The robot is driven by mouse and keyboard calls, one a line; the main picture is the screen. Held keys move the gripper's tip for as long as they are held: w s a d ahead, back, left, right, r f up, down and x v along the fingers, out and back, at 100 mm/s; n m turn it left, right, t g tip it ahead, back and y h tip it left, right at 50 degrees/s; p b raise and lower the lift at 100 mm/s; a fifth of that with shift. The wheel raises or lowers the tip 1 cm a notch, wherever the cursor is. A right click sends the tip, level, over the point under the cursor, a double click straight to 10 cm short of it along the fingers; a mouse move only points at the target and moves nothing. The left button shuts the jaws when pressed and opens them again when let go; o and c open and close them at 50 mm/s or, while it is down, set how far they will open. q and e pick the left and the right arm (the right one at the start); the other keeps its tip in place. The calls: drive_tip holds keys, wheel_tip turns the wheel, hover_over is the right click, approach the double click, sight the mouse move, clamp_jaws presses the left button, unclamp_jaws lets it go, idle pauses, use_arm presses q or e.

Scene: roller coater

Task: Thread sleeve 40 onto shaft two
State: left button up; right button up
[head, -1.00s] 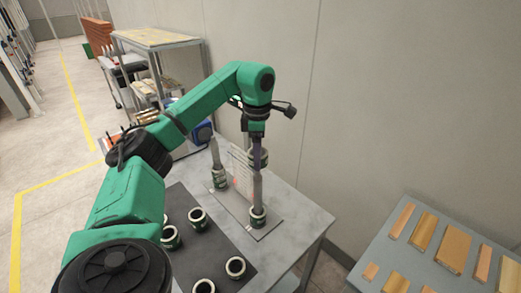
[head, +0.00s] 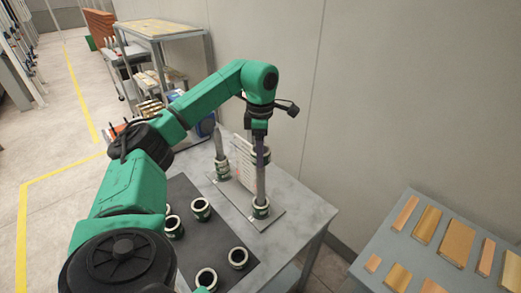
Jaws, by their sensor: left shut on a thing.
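My left gripper (head: 259,146) points down at the top of the nearer upright grey shaft (head: 261,186). It is shut on a dark sleeve with a pale rim (head: 264,155), held at the shaft's upper end. I cannot tell whether the sleeve is around the shaft or beside it, and its number is not readable. Another green-and-white sleeve (head: 261,209) sits around the base of this shaft. A second upright shaft (head: 219,143) stands farther back to the left, with a sleeve (head: 222,170) at its base. No shaft number is readable. My right gripper is not in view.
Several loose sleeves, one of them nearest the plate (head: 201,210), stand on a black mat (head: 216,237). The shafts stand on a thin plate (head: 240,200) with a pale printed panel between them. A table with wooden blocks (head: 427,225) is at the right.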

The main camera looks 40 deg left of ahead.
use_arm(q)
drive_tip(key=shift+f, duration=0.6)
drive_tip(key=shift+f+b, duration=0.1)
drive_tip(key=shift+b, duration=0.2)
drive_tip(key=shift+w+f+b, duration=0.1)
drive_tip(key=shift+f+b, duration=0.4)
drive_tip(key=shift+f, duration=0.55)
drive_tip(key=o, duration=1.4)
drive_tip(key=shift+c, duration=0.2)
